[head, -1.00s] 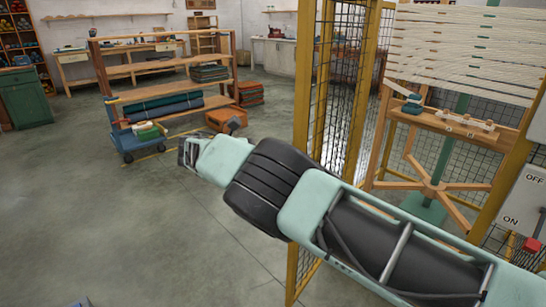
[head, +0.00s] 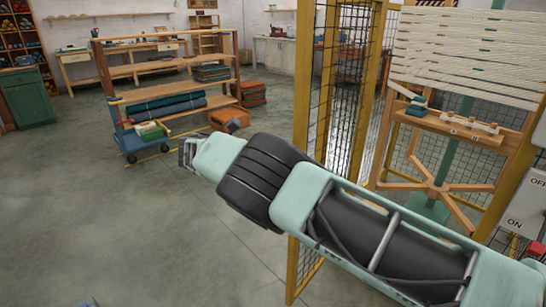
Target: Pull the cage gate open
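A yellow-framed panel with dark wire mesh (head: 345,95), which looks like the cage gate, stands upright in the middle of the head view, seen at a steep angle. Its near post (head: 303,100) runs almost the full height of the picture. My arm crosses in front of its lower part and hides some of it. I cannot tell how far the gate stands open, and no handle shows. My gripper (head: 187,152) is at the far left end of my arm, left of the panel and apart from it. It is small, and its fingers are unclear.
Right of the panel stand a wooden frame with white yarn (head: 465,55) and an ON/OFF switch box (head: 525,205). A wooden rack (head: 165,75), a blue cart (head: 135,140) and an orange crate (head: 228,118) stand behind. The grey floor at left is clear.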

